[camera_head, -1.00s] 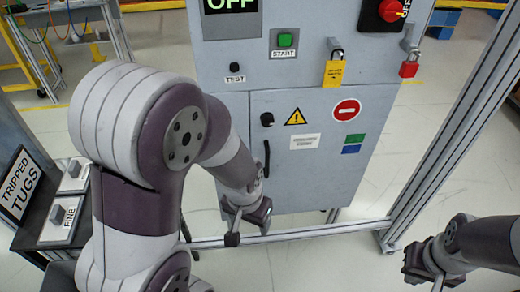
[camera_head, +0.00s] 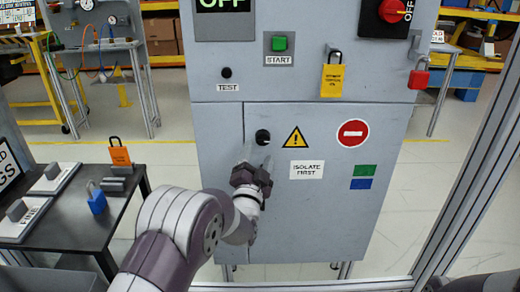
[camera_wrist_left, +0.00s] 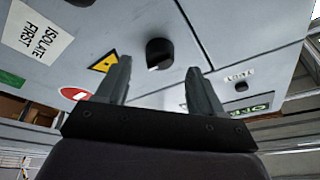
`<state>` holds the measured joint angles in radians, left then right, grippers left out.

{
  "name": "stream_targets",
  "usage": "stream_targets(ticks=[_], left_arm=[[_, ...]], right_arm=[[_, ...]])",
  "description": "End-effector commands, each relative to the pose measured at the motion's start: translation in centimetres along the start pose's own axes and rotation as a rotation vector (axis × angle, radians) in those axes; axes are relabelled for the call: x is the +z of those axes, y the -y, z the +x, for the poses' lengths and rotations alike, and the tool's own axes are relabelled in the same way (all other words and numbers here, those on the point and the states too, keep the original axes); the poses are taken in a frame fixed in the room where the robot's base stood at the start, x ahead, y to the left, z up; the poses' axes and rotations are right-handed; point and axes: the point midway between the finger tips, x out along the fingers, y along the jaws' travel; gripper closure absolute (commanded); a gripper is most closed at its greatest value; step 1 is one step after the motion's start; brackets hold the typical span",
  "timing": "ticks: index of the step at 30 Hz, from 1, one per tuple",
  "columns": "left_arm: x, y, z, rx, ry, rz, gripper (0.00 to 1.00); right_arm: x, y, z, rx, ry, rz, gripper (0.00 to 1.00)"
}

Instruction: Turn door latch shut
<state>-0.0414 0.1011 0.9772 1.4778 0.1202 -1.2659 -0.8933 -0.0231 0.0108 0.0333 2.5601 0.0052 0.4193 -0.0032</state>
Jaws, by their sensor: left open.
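The door latch is a small black round knob (camera_head: 262,137) on the upper left of the grey cabinet door (camera_head: 330,222). In the left wrist view the knob (camera_wrist_left: 159,53) shows a light mark on its rim and sits between my two fingers, apart from both. My left gripper (camera_head: 262,160) is in front of the door just below the knob. In the left wrist view my left gripper (camera_wrist_left: 158,85) is open and empty, its fingers pointing at the door. The door handle is mostly hidden behind my left arm. My right gripper is not in view.
Above the door are a green START button (camera_head: 280,44), a yellow-tagged padlock (camera_head: 333,76), a red padlock (camera_head: 418,78) and a red rotary switch (camera_head: 392,11). A dark side table (camera_head: 75,228) with a blue padlock (camera_head: 97,199) stands left. A metal frame post (camera_head: 470,160) stands right.

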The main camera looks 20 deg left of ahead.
Motion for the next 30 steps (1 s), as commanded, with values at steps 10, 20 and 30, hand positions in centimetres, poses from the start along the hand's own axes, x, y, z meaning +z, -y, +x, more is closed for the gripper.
stream_targets(ticks=[10, 20, 30], left_arm=[[0.1, 0.0, 4.0, 0.001, 0.001, -0.001, 0.32], [0.0, 0.0, 4.1, 0.002, 0.001, -0.001, 0.55], [0.1, -0.1, 4.0, -0.002, 0.002, -0.011, 0.88]], right_arm=[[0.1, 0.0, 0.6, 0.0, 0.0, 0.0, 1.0], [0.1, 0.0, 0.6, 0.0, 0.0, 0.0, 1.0], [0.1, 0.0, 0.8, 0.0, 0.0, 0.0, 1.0]])
